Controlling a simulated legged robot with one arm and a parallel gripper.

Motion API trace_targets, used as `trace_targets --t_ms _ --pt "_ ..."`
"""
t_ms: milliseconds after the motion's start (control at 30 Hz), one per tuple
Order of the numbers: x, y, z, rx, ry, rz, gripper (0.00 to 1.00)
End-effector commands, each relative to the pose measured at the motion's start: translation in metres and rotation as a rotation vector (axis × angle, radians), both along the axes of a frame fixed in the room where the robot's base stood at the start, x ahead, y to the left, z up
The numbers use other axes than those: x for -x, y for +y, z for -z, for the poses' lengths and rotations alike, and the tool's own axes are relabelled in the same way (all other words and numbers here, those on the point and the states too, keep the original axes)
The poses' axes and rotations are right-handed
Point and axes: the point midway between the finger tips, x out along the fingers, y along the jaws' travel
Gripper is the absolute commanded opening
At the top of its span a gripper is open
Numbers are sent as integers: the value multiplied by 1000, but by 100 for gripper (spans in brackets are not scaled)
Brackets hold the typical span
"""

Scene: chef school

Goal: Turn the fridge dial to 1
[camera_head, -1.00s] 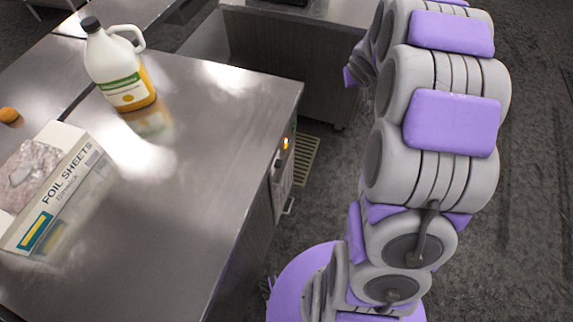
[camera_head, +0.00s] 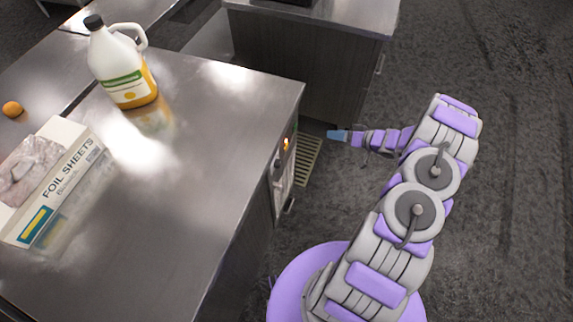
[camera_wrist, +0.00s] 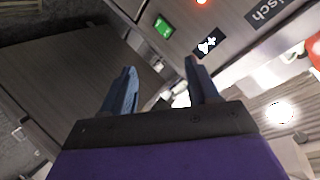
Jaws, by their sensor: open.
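The fridge front (camera_head: 284,168) is seen edge-on at the right end of the steel counter, with a glowing orange light on it. A small dark knob-like part (camera_head: 277,164) sticks out there; I cannot tell surely that it is the dial. My gripper (camera_head: 338,136) has blue fingers, points left towards this front and is apart from it. In the wrist view my gripper (camera_wrist: 160,67) is open and empty. Beyond its fingers is a tilted panel with a green display (camera_wrist: 163,27), a red light (camera_wrist: 201,2) and a black symbol label (camera_wrist: 208,44). No dial number is readable.
The steel counter (camera_head: 215,130) carries an orange-filled jug (camera_head: 125,75), a foil sheets box (camera_head: 65,180) and an orange fruit (camera_head: 12,108). Another cabinet (camera_head: 310,50) stands behind. A floor grate (camera_head: 305,160) lies beside the counter. Open floor lies to the right.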

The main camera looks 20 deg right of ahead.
Motion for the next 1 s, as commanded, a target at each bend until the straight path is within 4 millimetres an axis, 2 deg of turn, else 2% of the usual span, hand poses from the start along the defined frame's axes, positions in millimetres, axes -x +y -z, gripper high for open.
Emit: trace_targets --t_ms 33,100,300,400,500,600,767,1000 --pt "16 7 13 -69 11 -21 60" --pt "39 19 25 -170 20 -61 60" --pt "98 48 41 -431 46 -162 60" --pt "119 58 44 -516 59 -194 60" --pt "130 63 44 -565 65 -215 60" --pt "133 67 45 -583 68 -222 60" --pt "125 81 44 -585 67 -226 60" --pt "103 122 45 -584 70 -227 60"
